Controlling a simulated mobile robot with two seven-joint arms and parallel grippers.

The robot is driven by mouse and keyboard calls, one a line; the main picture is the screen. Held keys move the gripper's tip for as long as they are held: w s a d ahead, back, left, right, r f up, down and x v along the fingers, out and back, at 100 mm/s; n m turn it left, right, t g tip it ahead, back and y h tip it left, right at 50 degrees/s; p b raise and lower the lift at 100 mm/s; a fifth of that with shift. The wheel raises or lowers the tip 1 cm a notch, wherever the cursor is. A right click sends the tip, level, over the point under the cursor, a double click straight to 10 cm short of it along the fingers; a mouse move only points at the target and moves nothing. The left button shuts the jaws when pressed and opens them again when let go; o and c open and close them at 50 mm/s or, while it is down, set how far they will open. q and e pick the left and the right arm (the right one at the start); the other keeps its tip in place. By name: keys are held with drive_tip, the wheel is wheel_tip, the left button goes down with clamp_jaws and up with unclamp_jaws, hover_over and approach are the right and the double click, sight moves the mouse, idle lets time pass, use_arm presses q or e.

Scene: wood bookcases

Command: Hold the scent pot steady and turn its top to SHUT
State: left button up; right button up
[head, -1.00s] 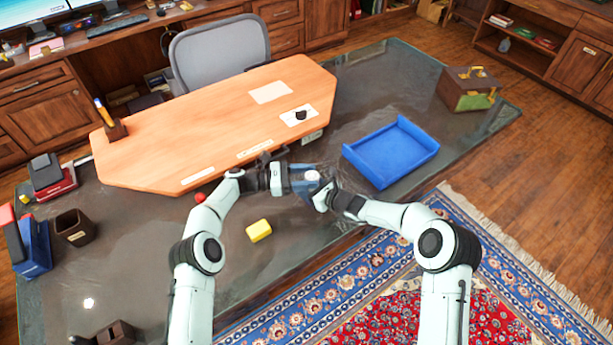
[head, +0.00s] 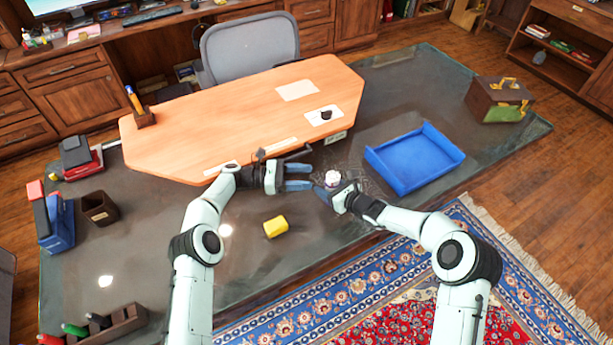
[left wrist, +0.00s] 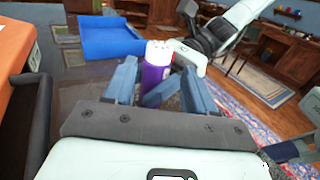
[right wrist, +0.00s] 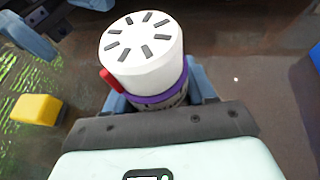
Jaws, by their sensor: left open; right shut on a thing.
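The scent pot has a white slotted top (right wrist: 142,50) with a red tab (right wrist: 109,80) on its side and a purple body (right wrist: 165,100). It stands upright, and its top also shows in the head view (head: 332,178). My right gripper (head: 326,193) is shut on the pot's body below the top. My left gripper (head: 300,180) is open, to the left of the pot, with its fingers pointing at it. In the left wrist view the purple body (left wrist: 155,80) shows between and beyond the left fingers, apart from them as far as I can tell. Marks on the body are too small to read.
A blue tray (head: 415,160) lies right of the pot on the dark desk (head: 230,270). A yellow block (head: 276,227) lies in front of my left gripper. A raised orange-wood board (head: 230,130) is behind the grippers. A brown box (head: 497,100) stands at far right.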

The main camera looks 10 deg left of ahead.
use_arm(q)
drive_tip(key=shift+o, duration=1.4)
drive_tip(key=n+t+y, duration=0.1)
drive_tip(key=n+t, duration=0.3)
drive_tip(key=t, duration=0.1)
approach(328, 177)
drive_tip(key=x, duration=1)
drive_tip(key=shift+f, duration=0.2)
drive_tip(key=c, duration=1.1)
